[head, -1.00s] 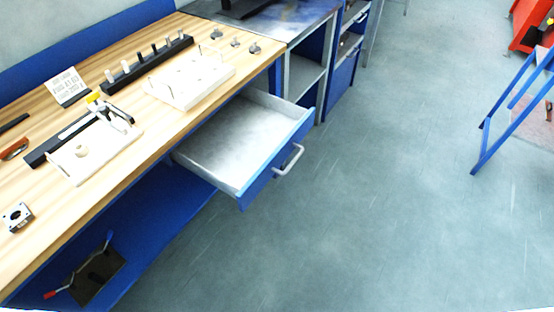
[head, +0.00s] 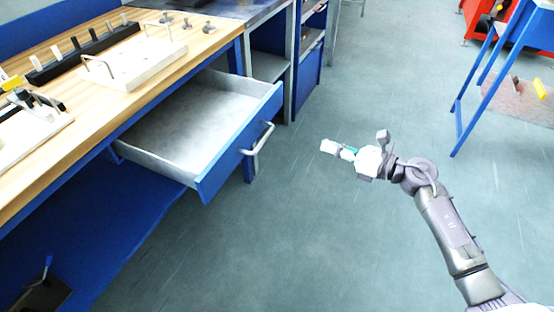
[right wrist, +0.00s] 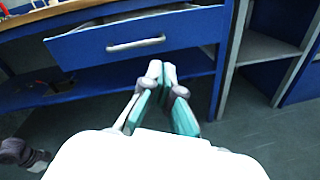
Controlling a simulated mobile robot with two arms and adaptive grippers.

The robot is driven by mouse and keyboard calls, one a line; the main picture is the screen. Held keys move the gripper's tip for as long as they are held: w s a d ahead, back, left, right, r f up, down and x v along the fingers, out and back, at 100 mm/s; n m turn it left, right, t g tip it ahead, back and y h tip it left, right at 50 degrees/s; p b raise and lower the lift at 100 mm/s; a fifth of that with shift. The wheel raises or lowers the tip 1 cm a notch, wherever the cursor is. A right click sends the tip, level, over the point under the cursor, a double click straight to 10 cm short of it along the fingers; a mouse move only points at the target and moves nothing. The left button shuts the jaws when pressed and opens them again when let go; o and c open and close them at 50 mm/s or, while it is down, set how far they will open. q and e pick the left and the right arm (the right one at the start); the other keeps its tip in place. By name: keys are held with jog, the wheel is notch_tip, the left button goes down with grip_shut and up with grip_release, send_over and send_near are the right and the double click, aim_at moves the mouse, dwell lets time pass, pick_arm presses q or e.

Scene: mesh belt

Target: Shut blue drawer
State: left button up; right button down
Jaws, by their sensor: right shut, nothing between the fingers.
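The blue drawer (head: 222,150) is pulled out from under the wooden workbench, and its grey inside looks empty. Its metal bar handle (head: 258,146) is on the front face. In the right wrist view the drawer front (right wrist: 90,42) and handle (right wrist: 136,44) lie ahead of the fingers. My right gripper (head: 328,147) is to the right of the drawer front, apart from the handle. Its fingertips (right wrist: 161,66) touch each other with nothing between them. My left gripper is not in view.
The wooden bench top (head: 120,100) holds a white fixture board (head: 140,62) and a black rack (head: 85,52) with pegs. A blue shelf unit (head: 307,55) stands past the drawer. A blue frame stand (head: 480,80) is at the right. The floor in front of the drawer is clear.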

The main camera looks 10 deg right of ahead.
jog(key=s+a+r+n+g+b, duration=0.1)
jog(key=s+r+n+g, duration=0.1)
jog(key=n, duration=0.4)
pick_arm(q)
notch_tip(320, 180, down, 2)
jog(key=shift+p, duration=0.45)
pick_arm(e)
send_near(268, 136)
jog(key=x, duration=0.7)
jog(key=shift+w+a, duration=0.1)
jog(key=shift+a, duration=0.05)
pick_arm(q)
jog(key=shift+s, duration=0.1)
pick_arm(e)
jog(key=shift+f, duration=0.1)
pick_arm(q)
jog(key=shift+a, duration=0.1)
